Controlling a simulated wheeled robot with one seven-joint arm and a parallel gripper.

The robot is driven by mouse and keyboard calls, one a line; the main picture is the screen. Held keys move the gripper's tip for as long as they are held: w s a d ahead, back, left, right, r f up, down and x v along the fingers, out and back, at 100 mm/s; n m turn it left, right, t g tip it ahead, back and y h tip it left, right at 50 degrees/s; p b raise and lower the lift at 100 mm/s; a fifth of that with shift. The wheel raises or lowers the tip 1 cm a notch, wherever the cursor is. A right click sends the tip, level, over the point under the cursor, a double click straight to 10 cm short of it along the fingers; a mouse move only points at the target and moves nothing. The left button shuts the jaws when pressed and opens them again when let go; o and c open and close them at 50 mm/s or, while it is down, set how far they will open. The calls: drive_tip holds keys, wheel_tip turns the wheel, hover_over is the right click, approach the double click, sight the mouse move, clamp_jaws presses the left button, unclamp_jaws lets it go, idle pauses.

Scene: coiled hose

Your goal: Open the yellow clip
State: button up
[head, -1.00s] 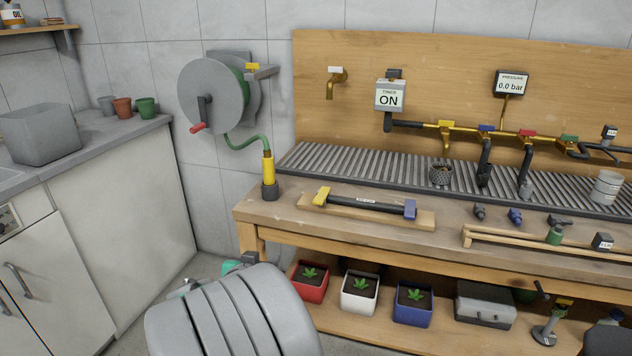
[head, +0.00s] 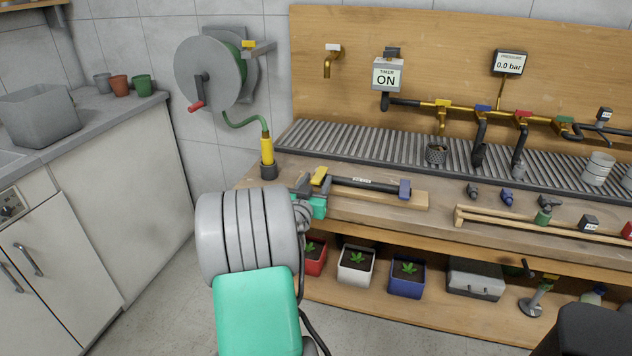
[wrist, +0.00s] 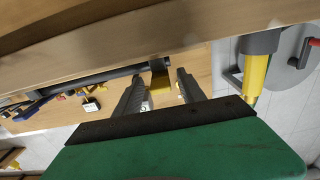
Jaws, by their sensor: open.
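The yellow clip (head: 320,176) is at the left end of a dark hose piece (head: 365,184) lying on a wooden board on the bench. In the wrist view the yellow clip (wrist: 160,87) shows between my two fingers, near their tips, with a gap on each side. My gripper (wrist: 161,76) is open and empty. In the head view my gripper (head: 308,186) is at the left end of the board, right beside the clip, partly hidden behind my arm. A blue clip (head: 405,188) is at the hose piece's right end.
A yellow nozzle (head: 267,151) stands in a dark holder left of the clip, joined to a green hose from the wall reel (head: 215,73). A wooden rack (head: 540,224) lies to the right. Potted plants (head: 357,264) stand on the shelf below.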

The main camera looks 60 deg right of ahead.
drive_tip(key=shift+c, duration=0.5)
clamp_jaws()
idle(0.8)
